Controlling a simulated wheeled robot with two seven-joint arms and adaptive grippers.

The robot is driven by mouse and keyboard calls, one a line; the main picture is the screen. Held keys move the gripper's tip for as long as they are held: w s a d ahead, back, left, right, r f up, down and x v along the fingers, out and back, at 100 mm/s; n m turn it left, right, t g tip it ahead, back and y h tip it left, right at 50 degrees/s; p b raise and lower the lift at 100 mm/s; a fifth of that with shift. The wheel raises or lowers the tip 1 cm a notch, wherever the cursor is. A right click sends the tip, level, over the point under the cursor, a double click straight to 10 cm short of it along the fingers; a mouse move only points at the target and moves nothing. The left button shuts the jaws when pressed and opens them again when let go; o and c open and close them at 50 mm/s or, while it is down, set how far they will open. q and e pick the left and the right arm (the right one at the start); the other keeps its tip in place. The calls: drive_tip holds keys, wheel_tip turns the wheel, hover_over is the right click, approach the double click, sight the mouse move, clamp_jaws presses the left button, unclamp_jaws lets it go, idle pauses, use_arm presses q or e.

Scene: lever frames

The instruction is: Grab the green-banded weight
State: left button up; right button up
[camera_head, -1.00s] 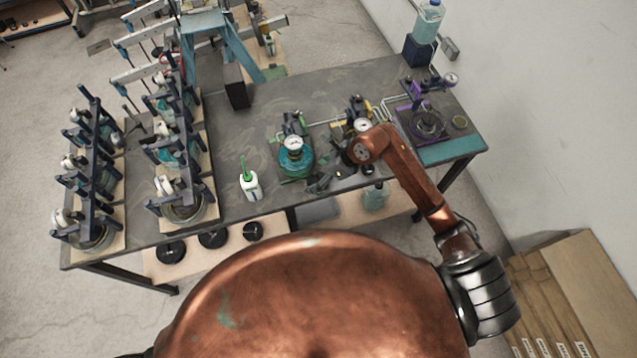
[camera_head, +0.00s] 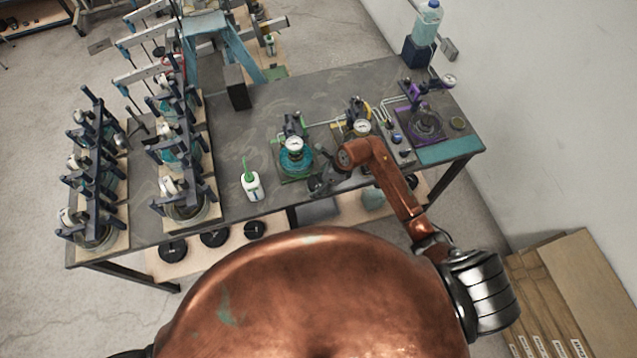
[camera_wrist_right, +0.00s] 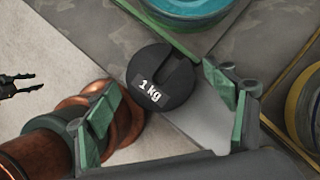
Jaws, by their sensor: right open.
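A black round slotted weight marked "1 kg" (camera_wrist_right: 163,80) lies between the fingertips of my right gripper (camera_wrist_right: 165,105) in the right wrist view. No green band is clear on it from this side. The gripper is open, with one green-padded finger left of the weight and one right of it; I see no clear contact. In the head view my right gripper (camera_head: 322,184) is over the table's front edge, just in front of the green-framed teal vessel with a gauge (camera_head: 295,155). My left gripper does not show clearly.
The grey table (camera_head: 290,95) has free room behind the gauges. A white bottle with a green spout (camera_head: 251,182) stands left of the gripper. A yellow-marked gauge unit (camera_head: 360,127) and a purple-framed unit (camera_head: 425,122) stand right. Black discs (camera_head: 214,238) lie on the lower shelf.

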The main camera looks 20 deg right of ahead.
drive_tip(key=shift+c, duration=0.5)
clamp_jaws()
drive_tip(key=shift+w+r, duration=0.1)
drive_tip(key=shift+r, duration=0.05)
idle(0.4)
